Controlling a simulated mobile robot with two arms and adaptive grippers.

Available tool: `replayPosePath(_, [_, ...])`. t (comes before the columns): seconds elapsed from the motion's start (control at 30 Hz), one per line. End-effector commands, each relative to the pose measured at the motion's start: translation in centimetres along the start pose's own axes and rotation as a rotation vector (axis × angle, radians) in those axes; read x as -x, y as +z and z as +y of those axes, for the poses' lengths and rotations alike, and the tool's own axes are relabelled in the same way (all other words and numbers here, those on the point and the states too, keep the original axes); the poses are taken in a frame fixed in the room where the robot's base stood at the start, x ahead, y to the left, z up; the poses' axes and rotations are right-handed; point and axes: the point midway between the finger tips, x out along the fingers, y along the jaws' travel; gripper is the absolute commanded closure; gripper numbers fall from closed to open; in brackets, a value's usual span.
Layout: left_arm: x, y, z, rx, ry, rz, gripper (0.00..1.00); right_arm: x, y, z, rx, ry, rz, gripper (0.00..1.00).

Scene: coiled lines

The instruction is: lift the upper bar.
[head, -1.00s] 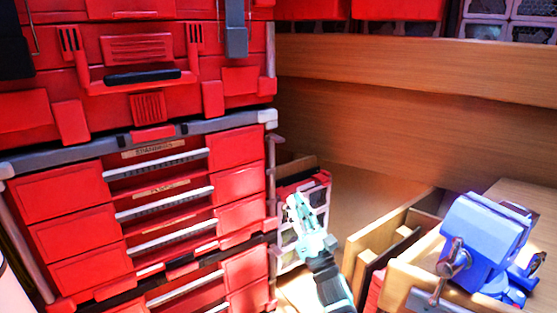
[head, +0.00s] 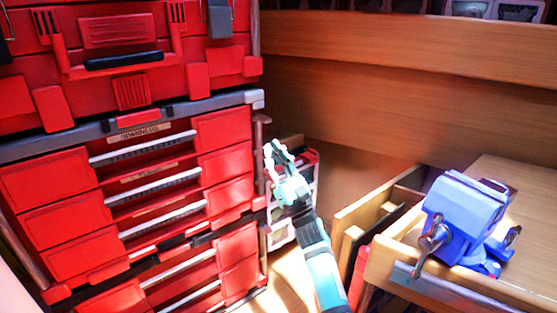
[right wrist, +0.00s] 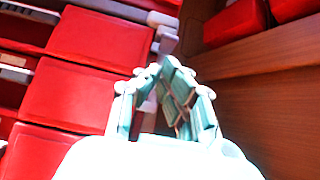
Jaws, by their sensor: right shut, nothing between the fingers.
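A red tool cabinet (head: 60,224) fills the left of the head view. Its upper chest carries a red handle with a black grip bar (head: 124,60). Below a grey ledge, pale silver bars (head: 147,150) run across the drawers, the highest just under a small label. I cannot tell for sure which one is the upper bar. My right gripper (head: 275,155) is shut and empty, pointing up, just right of the cabinet's edge and apart from the bars. In the right wrist view, its teal fingers (right wrist: 155,75) come together with red drawer fronts at left. My left gripper is not in view.
A blue vise (head: 465,213) sits on a wooden bench (head: 515,222) at right, with an open wooden drawer beside it. A small rack stands behind my right gripper. Wooden boards (head: 370,100) line the back wall. Some floor shows between cabinet and bench.

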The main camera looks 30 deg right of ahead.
Motion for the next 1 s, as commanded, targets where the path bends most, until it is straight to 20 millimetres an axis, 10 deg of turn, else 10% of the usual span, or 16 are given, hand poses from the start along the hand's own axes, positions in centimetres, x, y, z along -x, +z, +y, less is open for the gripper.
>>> replayPosePath(0.3, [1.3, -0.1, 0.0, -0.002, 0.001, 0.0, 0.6, -4.1, 0.1, 0.0, -0.001, 0.0, 0.0, 1.0])
replayPosePath(1.0, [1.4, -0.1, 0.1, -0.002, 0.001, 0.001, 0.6, -6.5, 2.1, 0.0, 0.002, 0.0, -0.003, 1.0])
